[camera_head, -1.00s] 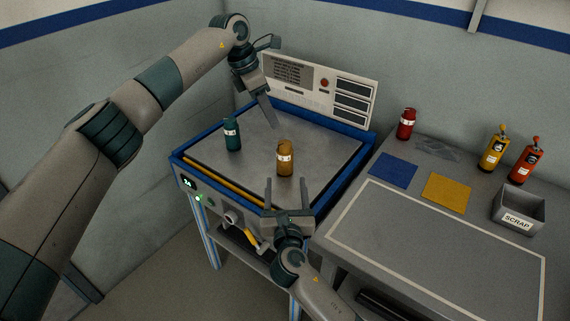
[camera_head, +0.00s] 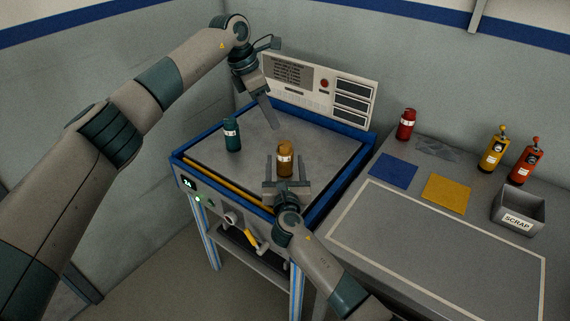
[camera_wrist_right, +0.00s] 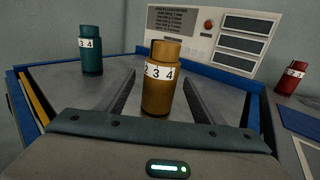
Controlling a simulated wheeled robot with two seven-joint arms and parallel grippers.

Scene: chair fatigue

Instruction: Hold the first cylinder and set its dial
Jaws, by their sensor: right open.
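An orange-brown cylinder (camera_head: 285,160) with a white number band stands upright on the grey plate of the blue-rimmed stand (camera_head: 327,161). In the right wrist view this cylinder (camera_wrist_right: 158,90) shows "2 3 4" and stands centred between my fingers. My right gripper (camera_head: 285,166) is open, its fingers pointing at the cylinder, with a gap on each side. A teal cylinder (camera_head: 232,134) stands upright farther left; it also shows in the right wrist view (camera_wrist_right: 91,50). My left gripper (camera_head: 271,113) hangs above the plate's back part; its jaw opening is not clear.
A back panel (camera_head: 318,88) with a red button and slots rises behind the plate. On the right bench are a red cylinder (camera_head: 406,124), blue mat (camera_head: 393,171), yellow mat (camera_head: 446,194), two pump-like bottles and a scrap bin (camera_head: 518,208). A yellow-handled lever (camera_head: 250,237) is below the plate.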

